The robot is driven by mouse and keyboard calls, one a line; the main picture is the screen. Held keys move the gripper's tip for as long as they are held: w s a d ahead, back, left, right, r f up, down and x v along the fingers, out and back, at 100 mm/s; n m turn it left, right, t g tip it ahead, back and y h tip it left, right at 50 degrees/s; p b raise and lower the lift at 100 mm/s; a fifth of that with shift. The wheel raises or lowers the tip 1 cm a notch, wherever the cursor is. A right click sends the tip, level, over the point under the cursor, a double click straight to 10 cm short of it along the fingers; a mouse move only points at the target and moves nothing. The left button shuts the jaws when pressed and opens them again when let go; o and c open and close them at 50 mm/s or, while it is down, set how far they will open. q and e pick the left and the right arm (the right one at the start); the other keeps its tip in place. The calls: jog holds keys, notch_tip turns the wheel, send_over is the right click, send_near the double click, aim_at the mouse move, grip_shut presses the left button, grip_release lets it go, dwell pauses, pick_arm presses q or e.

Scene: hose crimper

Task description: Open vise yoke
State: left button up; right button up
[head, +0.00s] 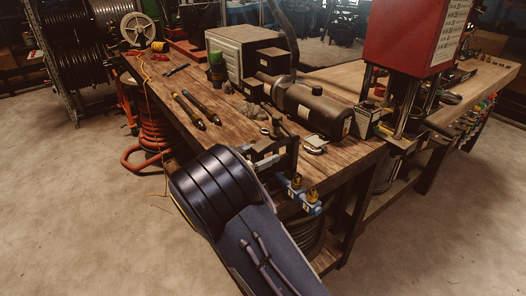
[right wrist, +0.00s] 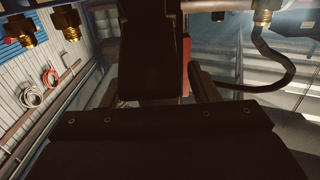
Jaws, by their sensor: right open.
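A dark metal frame, apparently the vise yoke (head: 291,152), stands at the near edge of the wooden workbench (head: 335,158) in the head view. My right gripper (head: 268,158) is right beside it, partly hidden behind my own wrist. In the right wrist view a dark upright block (right wrist: 155,50), which looks like part of the vise, stands between the fingers of my open right gripper (right wrist: 158,92). I cannot tell whether the fingers touch it. The yoke's latch cannot be made out. My left gripper is not in view.
Brass fittings (head: 312,195) on a blue holder sit at the bench edge just right of my gripper. A dark cylindrical machine (head: 318,112) and two hose pieces (head: 188,110) lie behind. A red press (head: 403,35) stands at the right.

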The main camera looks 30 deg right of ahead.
jog(key=shift+d, duration=0.15)
grip_shut()
dwell(0.4)
